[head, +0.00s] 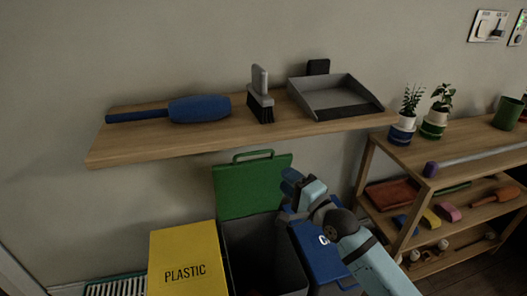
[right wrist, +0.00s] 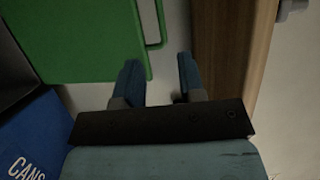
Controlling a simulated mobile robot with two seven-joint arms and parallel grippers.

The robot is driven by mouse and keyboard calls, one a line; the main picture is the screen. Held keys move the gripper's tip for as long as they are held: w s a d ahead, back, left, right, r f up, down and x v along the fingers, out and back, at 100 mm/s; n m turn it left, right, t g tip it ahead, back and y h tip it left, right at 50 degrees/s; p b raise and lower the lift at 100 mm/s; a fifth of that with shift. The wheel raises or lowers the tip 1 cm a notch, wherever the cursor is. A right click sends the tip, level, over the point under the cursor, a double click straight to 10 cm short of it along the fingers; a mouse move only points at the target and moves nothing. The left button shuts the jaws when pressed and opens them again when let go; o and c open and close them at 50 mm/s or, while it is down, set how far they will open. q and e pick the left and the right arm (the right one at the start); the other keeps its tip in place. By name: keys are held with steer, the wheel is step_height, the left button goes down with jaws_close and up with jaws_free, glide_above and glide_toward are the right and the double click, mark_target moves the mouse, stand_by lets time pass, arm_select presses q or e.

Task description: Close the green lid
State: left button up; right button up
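The green lid (head: 250,188) stands open and upright against the wall, behind the dark open bin (head: 262,250) in the middle. A green handle (head: 253,154) sticks up from its top edge. In the right wrist view the lid (right wrist: 80,40) fills the upper left, with its handle (right wrist: 156,25) just beyond the fingertips. My right gripper (head: 288,183) is beside the lid's right edge in the head view. In the right wrist view its two fingers (right wrist: 157,68) are apart with nothing between them. My left gripper is not in view.
A yellow bin marked PLASTIC (head: 185,262) stands left, and a blue CANS bin (head: 322,255) right, partly behind my arm. A wooden wall shelf (head: 215,130) with brushes and a dustpan (head: 335,97) hangs above. A wooden rack (head: 430,165) with plants stands right.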

mark_target(257, 153)
steer(key=b+x, duration=0.2)
steer(key=x, duration=0.7)
steer(key=shift+w+a, duration=0.1)
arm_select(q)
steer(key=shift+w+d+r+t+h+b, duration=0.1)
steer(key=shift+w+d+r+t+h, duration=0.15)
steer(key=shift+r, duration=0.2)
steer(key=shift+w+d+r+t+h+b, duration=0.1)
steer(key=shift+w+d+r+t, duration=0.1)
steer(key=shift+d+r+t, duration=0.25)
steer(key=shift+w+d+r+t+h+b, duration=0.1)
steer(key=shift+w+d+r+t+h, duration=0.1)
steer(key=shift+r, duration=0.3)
arm_select(e)
steer(key=shift+x, duration=2.1)
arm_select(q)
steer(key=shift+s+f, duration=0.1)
arm_select(e)
steer(key=shift+f, duration=0.1)
jaws_close()
